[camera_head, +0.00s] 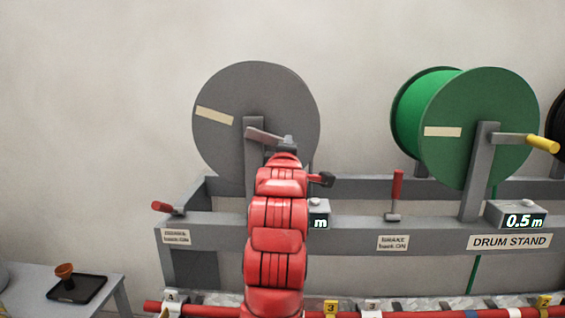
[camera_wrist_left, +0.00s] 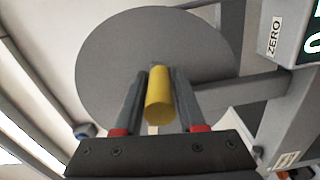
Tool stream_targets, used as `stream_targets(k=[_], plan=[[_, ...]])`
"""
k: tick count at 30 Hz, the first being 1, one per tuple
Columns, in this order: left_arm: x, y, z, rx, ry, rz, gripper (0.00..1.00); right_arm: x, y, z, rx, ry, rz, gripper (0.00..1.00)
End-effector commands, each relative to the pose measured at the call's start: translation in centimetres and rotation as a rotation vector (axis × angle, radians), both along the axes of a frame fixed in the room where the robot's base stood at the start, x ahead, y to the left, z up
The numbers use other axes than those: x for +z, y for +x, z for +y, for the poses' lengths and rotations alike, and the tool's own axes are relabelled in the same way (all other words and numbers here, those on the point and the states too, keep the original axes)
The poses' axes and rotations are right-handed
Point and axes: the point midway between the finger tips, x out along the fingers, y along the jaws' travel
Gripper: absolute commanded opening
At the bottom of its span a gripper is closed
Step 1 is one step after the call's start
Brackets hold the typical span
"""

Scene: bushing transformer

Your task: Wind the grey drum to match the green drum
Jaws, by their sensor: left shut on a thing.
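The grey drum (camera_head: 285,95) stands on the left of the drum stand, with a cream strip on its face. My left gripper (camera_head: 285,146) is at its crank arm (camera_head: 262,136). In the left wrist view my left gripper (camera_wrist_left: 157,108) is shut on the yellow crank handle (camera_wrist_left: 158,98), with the grey drum (camera_wrist_left: 110,50) behind. In the head view that handle is hidden by my gripper. The green drum (camera_head: 488,100) stands to the right, with a cream strip and a yellow handle (camera_head: 543,144). Its counter (camera_head: 517,218) reads 0.5 m. The grey drum's counter (camera_head: 320,218) is mostly hidden; only "m" shows. My right gripper is out of view.
A red-handled brake lever (camera_head: 166,208) leans left on the grey drum's side. Another (camera_head: 397,186) stands upright near the green drum. A small table (camera_head: 30,290) at lower left holds a black tray (camera_head: 78,289). A red bar (camera_head: 400,313) runs along the bottom.

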Motion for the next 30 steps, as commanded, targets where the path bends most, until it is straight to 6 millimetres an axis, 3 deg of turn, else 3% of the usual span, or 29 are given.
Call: stream_targets(k=[9, 27, 28, 30], plan=[[1.2, 0.1, -0.3, 0.001, -0.051, 0.002, 0.00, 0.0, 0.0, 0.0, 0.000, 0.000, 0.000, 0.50], [1.6, 0.0, -0.3, 0.001, -0.049, 0.000, 0.00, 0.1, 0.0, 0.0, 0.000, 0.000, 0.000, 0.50], [1.6, 0.0, -0.3, 0.002, -0.049, 0.000, 0.40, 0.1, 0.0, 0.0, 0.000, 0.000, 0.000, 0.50], [1.6, 0.0, -0.3, 0.001, -0.048, 0.000, 0.52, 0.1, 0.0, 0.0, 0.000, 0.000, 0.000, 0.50]])
